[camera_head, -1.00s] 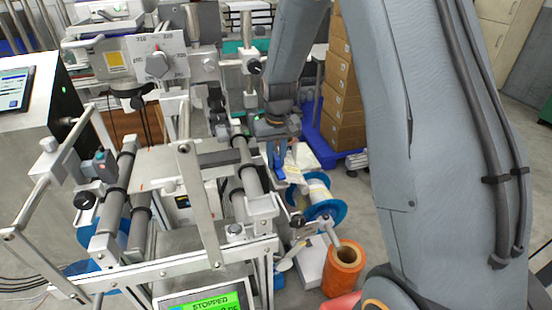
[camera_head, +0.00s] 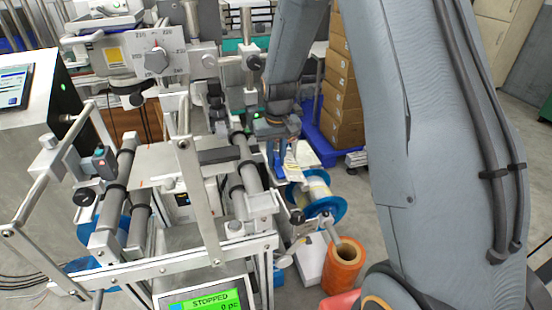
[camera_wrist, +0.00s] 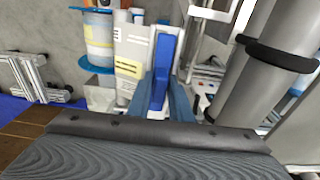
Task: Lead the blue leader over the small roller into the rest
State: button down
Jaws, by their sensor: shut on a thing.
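My gripper (camera_head: 277,155) hangs beside the right side of the labelling machine, next to its grey roller. In the wrist view, my gripper (camera_wrist: 162,98) is shut on the blue leader (camera_wrist: 162,68), which stands upright as a flat blue strip between the fingers. A pale web with a yellow label (camera_wrist: 130,68) shows beside the leader. In the head view, the leader is small and mostly hidden by my gripper. A grey roller with a black ring (camera_wrist: 245,70) is to the right of the leader, apart from it. I cannot tell which part is the small roller or the rest.
A reel with blue flanges (camera_head: 318,192) is right of the machine, above an orange roll (camera_head: 343,266). Cardboard boxes (camera_head: 342,105) are stacked behind. The machine's metal frame (camera_head: 190,190) and rollers crowd the left. Open floor (camera_head: 365,210) lies right of the reel.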

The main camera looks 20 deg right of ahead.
jog(key=c, duration=1.6)
grip_release()
jog(key=shift+s+f, duration=0.15)
jog(key=shift+f, duration=0.15)
jog(key=shift+o, duration=0.4)
jog(key=shift+s+r+b, duration=0.15)
jog(key=shift+r+b, duration=0.05)
jog(key=shift+r, duration=1.9)
jog(key=shift+s+r+b, duration=0.1)
jog(key=shift+r+b, duration=0.05)
jog(key=shift+r, duration=1.9)
jog(key=s+g, duration=0.1)
jog(key=s, duration=2.3)
jog(key=shift+s, duration=0.2)
